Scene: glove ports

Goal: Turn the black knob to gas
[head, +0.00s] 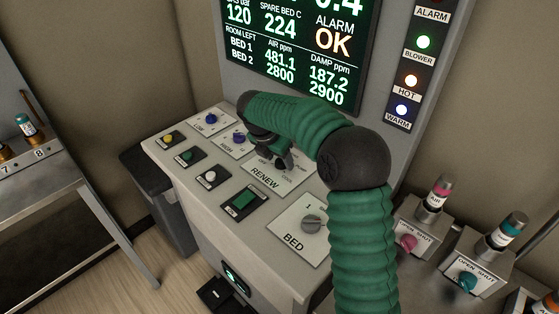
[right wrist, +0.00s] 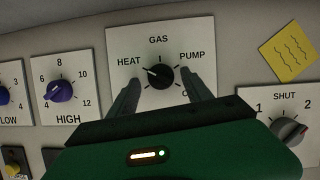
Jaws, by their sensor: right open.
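The black knob (right wrist: 160,77) sits on a white plate marked HEAT, GAS and PUMP, with a fourth label partly hidden by a finger. Its white mark points left, toward HEAT; GAS is at the top. My right gripper (right wrist: 162,82) is open, with one finger on each side of the knob and a visible gap on both sides. In the head view my right gripper (head: 281,158) is over the RENEW plate (head: 262,171), and the knob is largely hidden by it. My left gripper is not in view.
A purple HIGH knob (right wrist: 59,91) is left of the plate, and a grey SHUT knob (right wrist: 288,130) is at right. The grey BED knob (head: 311,223) and several push buttons are near the front. A display (head: 300,45) stands behind the panel.

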